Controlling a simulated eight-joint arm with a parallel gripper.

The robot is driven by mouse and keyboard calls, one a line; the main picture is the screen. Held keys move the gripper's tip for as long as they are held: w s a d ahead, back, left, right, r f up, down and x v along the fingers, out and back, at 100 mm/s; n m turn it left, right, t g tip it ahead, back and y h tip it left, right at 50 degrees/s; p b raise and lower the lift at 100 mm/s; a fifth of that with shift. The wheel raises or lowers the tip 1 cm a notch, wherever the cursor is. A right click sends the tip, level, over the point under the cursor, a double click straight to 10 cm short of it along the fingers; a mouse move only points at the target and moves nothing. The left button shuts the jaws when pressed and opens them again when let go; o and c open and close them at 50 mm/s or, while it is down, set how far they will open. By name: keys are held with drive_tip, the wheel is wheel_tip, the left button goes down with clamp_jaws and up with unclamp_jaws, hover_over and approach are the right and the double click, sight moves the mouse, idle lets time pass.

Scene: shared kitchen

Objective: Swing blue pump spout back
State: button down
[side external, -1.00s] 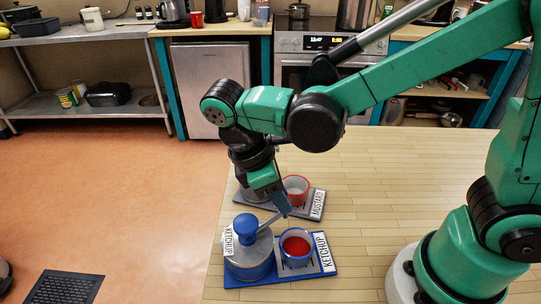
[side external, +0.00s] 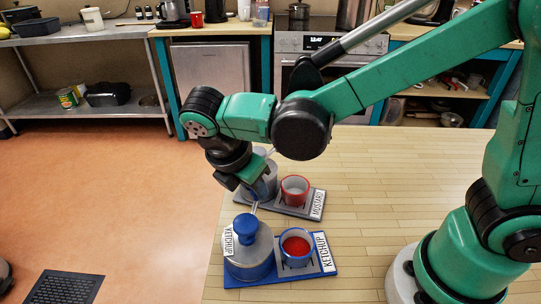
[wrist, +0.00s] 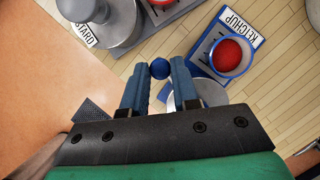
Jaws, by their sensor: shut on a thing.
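The blue pump (side external: 247,258) has a grey body, a blue base and a blue knob (side external: 245,228), and stands upright on a blue tray (side external: 327,252). Its thin grey spout (side external: 256,207) points away from the knob, toward the back of the table, clear of the blue cup (side external: 283,255) of red ketchup. My gripper (side external: 254,196) is at the spout's outer end and shut on it. In the wrist view a blue ball (wrist: 160,68) shows between the fingertips (wrist: 159,72). The fingers and palm hide much of the pump and spout there.
Behind, a mustard tray (side external: 310,210) holds a red cup (side external: 295,190) and a grey pump (side external: 264,184) very close to my gripper. The table's left edge is near the pumps. The tabletop (side external: 390,180) to the right is clear.

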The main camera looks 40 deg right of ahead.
drive_tip(key=shift+a, duration=0.1)
idle(0.4)
drive_tip(key=c, duration=0.7)
unclamp_jaws()
drive_tip(key=shift+o, duration=0.2)
drive_tip(key=shift+v, duration=2.8)
drive_tip(key=s+d+m+t+y, duration=0.2)
drive_tip(key=d+m+t+y, duration=0.2)
drive_tip(key=d+m, duration=0.9)
drive_tip(key=m+t, duration=0.2)
drive_tip(key=m, duration=0.4)
drive_tip(key=shift+s+f+m+t+y, duration=0.15)
drive_tip(key=shift+f+m+t+y, duration=0.15)
